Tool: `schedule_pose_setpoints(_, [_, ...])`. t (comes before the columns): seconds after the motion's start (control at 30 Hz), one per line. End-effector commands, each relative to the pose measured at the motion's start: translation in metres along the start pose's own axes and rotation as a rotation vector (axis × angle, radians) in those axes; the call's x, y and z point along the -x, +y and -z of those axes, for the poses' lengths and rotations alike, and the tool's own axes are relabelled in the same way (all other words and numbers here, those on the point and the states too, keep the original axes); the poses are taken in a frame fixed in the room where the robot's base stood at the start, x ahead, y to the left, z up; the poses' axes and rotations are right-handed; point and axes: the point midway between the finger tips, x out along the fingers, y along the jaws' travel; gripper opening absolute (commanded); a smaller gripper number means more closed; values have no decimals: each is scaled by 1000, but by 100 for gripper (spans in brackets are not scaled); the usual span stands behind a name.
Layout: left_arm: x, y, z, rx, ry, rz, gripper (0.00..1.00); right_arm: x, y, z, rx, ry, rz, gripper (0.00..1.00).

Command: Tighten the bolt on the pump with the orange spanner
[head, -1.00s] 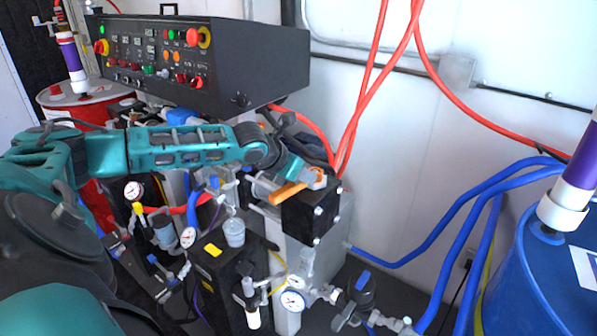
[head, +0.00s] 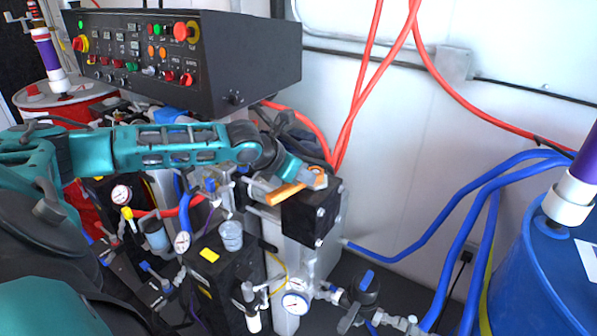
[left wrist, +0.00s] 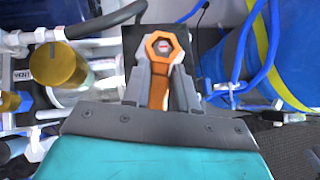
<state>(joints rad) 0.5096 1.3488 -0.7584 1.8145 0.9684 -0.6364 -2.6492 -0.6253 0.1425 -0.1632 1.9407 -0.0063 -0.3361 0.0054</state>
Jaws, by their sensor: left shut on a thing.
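My left gripper (left wrist: 160,88) is shut on the orange spanner (left wrist: 158,92). In the left wrist view the spanner's ring end lies around a bolt head (left wrist: 165,46), in front of the black pump block (left wrist: 131,45). How deep the ring sits on the bolt cannot be told. In the head view the left gripper (head: 312,179) is at the top of the pump block (head: 311,215), with the orange spanner (head: 284,194) pointing down to the left. The bolt is hidden there. My right gripper is not in view.
A black control panel (head: 235,62) stands behind the arm. Gauges, valves and pipes crowd the space below it. Red hoses (head: 357,110) hang behind the pump. Blue hoses (head: 440,225) run to a blue drum (head: 535,290) at the right.

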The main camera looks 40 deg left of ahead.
Motion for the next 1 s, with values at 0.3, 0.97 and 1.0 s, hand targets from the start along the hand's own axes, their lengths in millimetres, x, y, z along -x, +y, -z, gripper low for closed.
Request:
schedule_pose_setpoints(0.3, [0, -2, 1, 43, 2, -46, 0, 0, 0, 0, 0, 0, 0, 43])
schedule_pose_setpoints(0.97, [0, -2, 1, 43, 4, -45, 57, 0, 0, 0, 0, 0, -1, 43])
schedule_pose_setpoints(1.0, [0, -2, 1, 43, 3, -46, 57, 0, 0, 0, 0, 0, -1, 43])
